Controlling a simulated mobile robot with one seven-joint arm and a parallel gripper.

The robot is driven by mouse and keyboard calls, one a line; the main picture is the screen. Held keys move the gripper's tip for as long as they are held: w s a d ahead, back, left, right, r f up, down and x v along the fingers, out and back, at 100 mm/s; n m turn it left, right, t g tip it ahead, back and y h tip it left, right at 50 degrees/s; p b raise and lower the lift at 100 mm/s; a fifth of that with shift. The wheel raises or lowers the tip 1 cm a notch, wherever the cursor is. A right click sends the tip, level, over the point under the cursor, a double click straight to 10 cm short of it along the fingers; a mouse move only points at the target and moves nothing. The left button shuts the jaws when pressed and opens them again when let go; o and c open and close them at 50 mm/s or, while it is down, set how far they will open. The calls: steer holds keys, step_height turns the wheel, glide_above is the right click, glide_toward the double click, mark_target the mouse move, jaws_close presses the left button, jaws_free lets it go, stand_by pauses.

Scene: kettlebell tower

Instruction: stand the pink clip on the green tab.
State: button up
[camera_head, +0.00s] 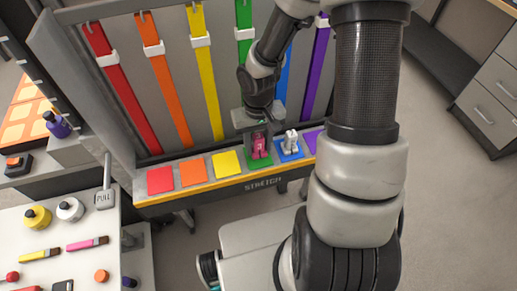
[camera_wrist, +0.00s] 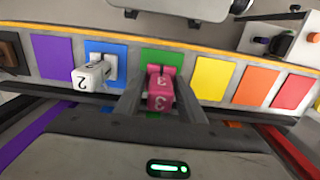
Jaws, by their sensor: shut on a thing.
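The pink clip (camera_head: 259,147) is between the fingers of my gripper (camera_head: 258,133), at the green tab (camera_head: 260,161). In the wrist view the pink clip (camera_wrist: 160,92) shows a number 3, and my gripper (camera_wrist: 160,100) has a finger on each side of it. The green tab (camera_wrist: 162,56) shows around and beyond the clip. The clip looks upright over the tab in the head view. I cannot tell whether its base touches the tab, as the fingers hide part of it.
A white clip (camera_head: 291,140) marked 2 stands on the blue tab (camera_head: 289,154), close beside my gripper. Red (camera_head: 160,180), orange (camera_head: 192,172) and yellow (camera_head: 226,163) tabs are bare. Coloured straps hang on the panel behind. A cluttered white table (camera_head: 65,222) is at left.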

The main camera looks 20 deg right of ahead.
steer(key=shift+f, duration=1.05)
steer(key=shift+f, duration=0.1)
steer(key=shift+f+b, duration=0.15)
steer(key=shift+b, duration=0.2)
steer(key=o, duration=1.2)
step_height(320, 180, up, 12)
steer(key=p, duration=0.2)
steer(key=shift+r+p, duration=0.25)
steer(key=shift+p, duration=0.1)
